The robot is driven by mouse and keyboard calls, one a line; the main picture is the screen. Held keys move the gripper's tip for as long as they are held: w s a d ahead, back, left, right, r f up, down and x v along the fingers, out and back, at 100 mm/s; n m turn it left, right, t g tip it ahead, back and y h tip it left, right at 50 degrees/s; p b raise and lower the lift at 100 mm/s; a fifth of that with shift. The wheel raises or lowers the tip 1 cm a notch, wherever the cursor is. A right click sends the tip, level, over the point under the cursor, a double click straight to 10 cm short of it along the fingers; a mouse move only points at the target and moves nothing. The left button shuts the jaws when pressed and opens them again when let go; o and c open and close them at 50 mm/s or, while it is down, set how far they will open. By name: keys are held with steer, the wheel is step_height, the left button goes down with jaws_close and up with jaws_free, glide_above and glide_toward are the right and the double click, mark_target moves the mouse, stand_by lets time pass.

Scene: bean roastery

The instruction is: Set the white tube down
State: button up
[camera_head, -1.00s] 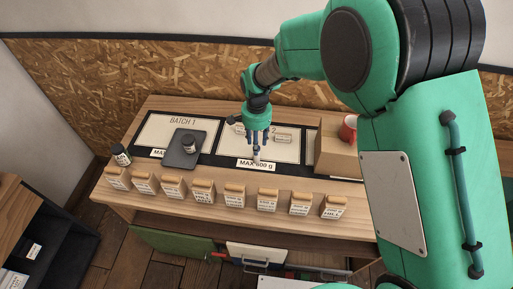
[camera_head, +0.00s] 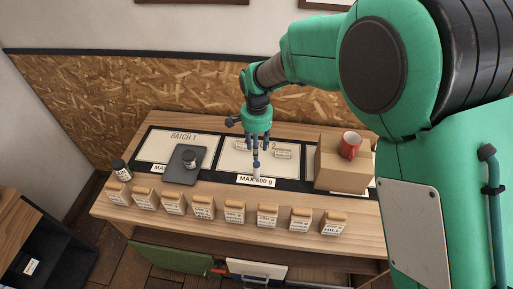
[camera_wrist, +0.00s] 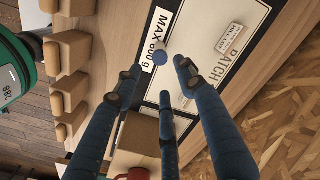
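The white tube (camera_head: 256,175) is small and stands at the front edge of the second batch panel (camera_head: 232,158), by the MAX 600 g label (camera_head: 257,181). In the wrist view its round grey-blue top (camera_wrist: 160,56) shows just beyond my fingertips, beside the label (camera_wrist: 151,40). My gripper (camera_head: 258,150) points down above and around this spot. Its three blue fingers are spread in the wrist view (camera_wrist: 157,78), with gaps between them and the tube top. I see no finger clearly touching the tube. Its lower part is hidden in the wrist view.
A cardboard box (camera_head: 342,172) with a red mug (camera_head: 350,145) on top stands to the right. Several labelled bags (camera_head: 235,211) line the front edge. Small cards (camera_head: 283,154) lie on the second panel.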

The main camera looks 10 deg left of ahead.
stand_by(0.4)
steer(key=s+d+r+n+t, duration=0.1)
steer(key=s+d+r, duration=0.4)
steer(key=d+r, duration=0.45)
steer(key=s+d+r+n+t, duration=0.15)
steer(key=s+d+r, duration=0.25)
steer(key=d+r, duration=0.5)
steer(key=s+d+r+n+t, duration=0.1)
steer(key=s+d+r, duration=0.2)
steer(key=s, duration=0.7)
steer(key=s+d+r+n+t, duration=0.2)
steer(key=s+d+r, duration=0.1)
steer(key=s+d, duration=0.5)
steer(key=shift+s+d+r, duration=0.25)
steer(key=shift+s+r, duration=0.15)
steer(key=shift+s, duration=0.45)
